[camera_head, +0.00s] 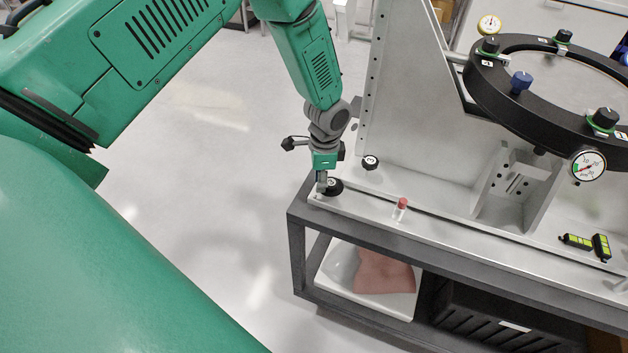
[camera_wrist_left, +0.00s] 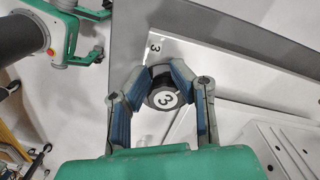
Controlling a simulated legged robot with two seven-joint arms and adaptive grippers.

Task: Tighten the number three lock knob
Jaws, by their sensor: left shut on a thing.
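The number three lock knob (camera_wrist_left: 164,98) is a black round knob with a white disc marked 3. In the left wrist view it sits between the fingers of my left gripper (camera_wrist_left: 154,88), whose pads touch its sides. A small 3 is also marked on the pale plate beyond it. In the head view the knob (camera_head: 333,186) shows at the near left corner of the bench, with my left gripper (camera_head: 322,184) pointing down at it. The gripper is shut on the knob.
Another black knob (camera_head: 370,162) with a white disc stands behind. A red-capped vial (camera_head: 401,207) stands to the right on the bench (camera_head: 450,215). A black mirror ring (camera_head: 530,105) with knobs and dial gauges rises at the right. Green-and-black levels (camera_head: 600,246) lie near the right edge.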

